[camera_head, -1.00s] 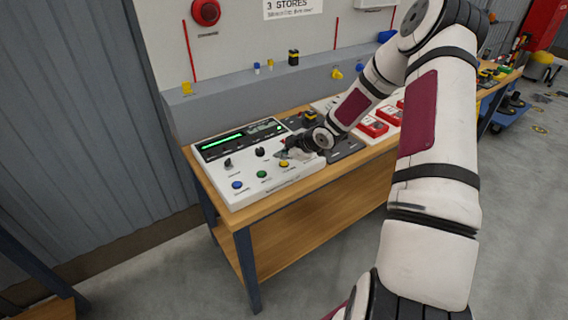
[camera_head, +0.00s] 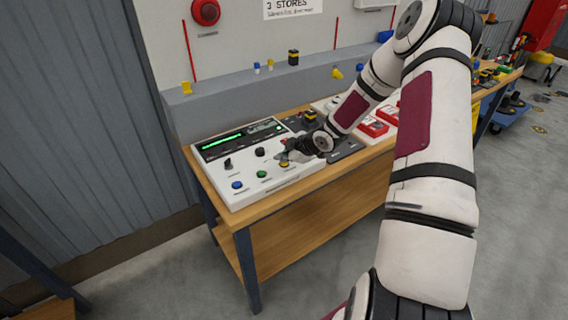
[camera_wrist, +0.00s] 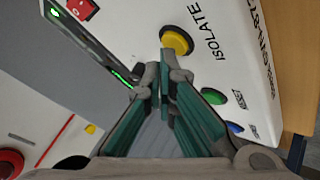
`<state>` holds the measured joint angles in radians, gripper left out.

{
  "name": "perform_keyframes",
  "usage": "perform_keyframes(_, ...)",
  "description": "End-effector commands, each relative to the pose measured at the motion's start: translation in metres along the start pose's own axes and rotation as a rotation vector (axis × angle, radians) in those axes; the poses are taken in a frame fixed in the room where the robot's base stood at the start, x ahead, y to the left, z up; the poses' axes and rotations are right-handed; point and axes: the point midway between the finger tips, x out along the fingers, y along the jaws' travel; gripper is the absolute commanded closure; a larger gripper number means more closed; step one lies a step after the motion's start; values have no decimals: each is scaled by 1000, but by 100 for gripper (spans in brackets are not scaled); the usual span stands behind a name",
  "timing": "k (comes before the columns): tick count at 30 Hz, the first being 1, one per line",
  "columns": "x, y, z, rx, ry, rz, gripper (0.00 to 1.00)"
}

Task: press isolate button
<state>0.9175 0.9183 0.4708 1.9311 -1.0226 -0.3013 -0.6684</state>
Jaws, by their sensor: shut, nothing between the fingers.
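The isolate button is a round yellow button (camera_wrist: 176,40) on the white control panel (camera_head: 215,180), with the word ISOLATE printed beside it in the wrist view. In the head view the yellow button (camera_head: 284,164) sits at the right end of the panel's front row. My gripper (camera_wrist: 165,75) is shut and empty. Its fingertips are close to the yellow button in the wrist view; whether they touch it I cannot tell. In the head view my gripper (camera_head: 287,156) hangs just over the panel's right part.
A green button (camera_head: 261,174) and a blue button (camera_head: 237,185) lie left of the yellow one. Black knobs (camera_head: 260,152) stand behind them. A red switch (camera_wrist: 80,8) shows in the wrist view. Red boxes (camera_head: 374,127) are further right on the bench.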

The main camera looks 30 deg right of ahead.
Motion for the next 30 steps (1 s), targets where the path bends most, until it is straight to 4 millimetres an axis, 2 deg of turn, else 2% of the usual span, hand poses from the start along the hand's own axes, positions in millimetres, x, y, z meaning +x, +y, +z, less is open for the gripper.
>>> perform_keyframes(30, 5, -4, 4, 0, 0, -1, 100)
